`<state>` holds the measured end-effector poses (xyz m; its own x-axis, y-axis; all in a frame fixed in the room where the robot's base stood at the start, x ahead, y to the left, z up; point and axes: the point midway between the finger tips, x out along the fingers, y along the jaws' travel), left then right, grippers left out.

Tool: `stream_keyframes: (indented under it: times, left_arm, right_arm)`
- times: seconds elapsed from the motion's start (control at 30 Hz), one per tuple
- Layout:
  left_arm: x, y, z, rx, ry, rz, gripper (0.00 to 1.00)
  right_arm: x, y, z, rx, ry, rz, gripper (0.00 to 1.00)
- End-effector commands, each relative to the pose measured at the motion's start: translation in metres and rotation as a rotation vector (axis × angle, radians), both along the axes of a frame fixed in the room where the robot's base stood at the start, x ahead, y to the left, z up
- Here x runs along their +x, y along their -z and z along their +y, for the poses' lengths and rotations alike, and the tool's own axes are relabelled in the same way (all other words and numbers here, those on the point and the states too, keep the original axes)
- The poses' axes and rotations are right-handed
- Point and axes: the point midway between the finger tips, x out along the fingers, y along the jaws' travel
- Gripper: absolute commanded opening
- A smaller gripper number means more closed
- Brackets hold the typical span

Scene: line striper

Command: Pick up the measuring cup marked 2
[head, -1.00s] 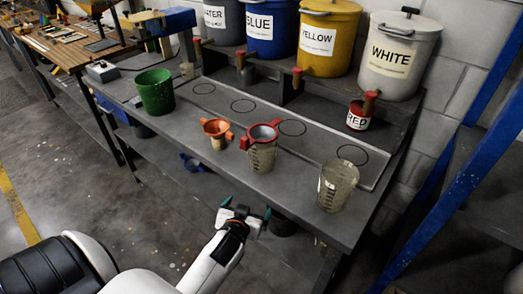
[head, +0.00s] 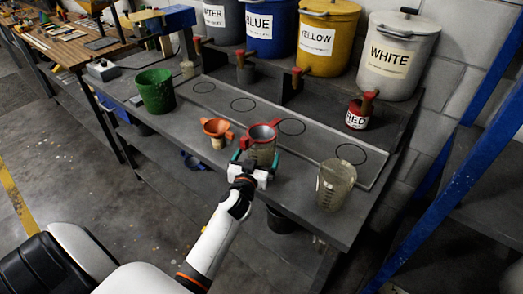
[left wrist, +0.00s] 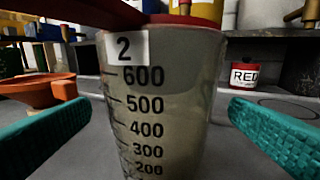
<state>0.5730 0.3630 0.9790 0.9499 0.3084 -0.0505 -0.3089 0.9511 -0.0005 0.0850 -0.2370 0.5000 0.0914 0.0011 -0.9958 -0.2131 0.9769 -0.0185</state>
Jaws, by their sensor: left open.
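The measuring cup marked 2 (left wrist: 160,110) stands upright on the bench and fills the middle of the left wrist view, its label and scale facing my camera. In the head view this cup (head: 262,152) has a red strainer (head: 263,132) on its top. My left gripper (head: 251,163) is open at the cup's near side. In the left wrist view its teal fingers (left wrist: 160,135) are spread to either side of the cup, with a visible gap on the right. My right gripper is not in view.
An orange funnel (head: 216,127) stands just left of the cup, and another clear measuring cup (head: 335,185) stands to the right. A green bucket (head: 155,91) is farther left. Labelled paint buckets, including the white one (head: 397,58), line the back shelf.

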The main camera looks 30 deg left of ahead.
Motion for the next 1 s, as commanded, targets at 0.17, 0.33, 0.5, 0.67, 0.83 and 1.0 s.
stream_keyframes:
  times: [0.17,0.33,0.5,0.67,0.83,1.0]
  left_arm:
    - [0.022,-0.003,0.007,0.001,-0.001,-0.001,1.00]
    - [0.042,0.001,0.013,0.001,-0.001,0.000,1.00]
    - [0.048,0.002,0.015,0.001,-0.001,0.001,1.00]
    - [0.048,0.002,0.015,0.001,0.000,0.000,0.98]
    - [0.047,0.002,0.015,0.001,0.000,0.000,0.71]
    - [0.047,0.001,0.015,0.001,0.000,0.000,0.60]
  right_arm:
    - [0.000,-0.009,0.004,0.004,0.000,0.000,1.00]
    - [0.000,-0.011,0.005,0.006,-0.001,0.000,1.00]
    - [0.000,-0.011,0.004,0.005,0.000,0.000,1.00]
    - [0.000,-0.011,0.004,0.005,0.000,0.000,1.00]
    - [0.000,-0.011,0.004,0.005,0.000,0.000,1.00]
    - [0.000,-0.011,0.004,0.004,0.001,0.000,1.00]
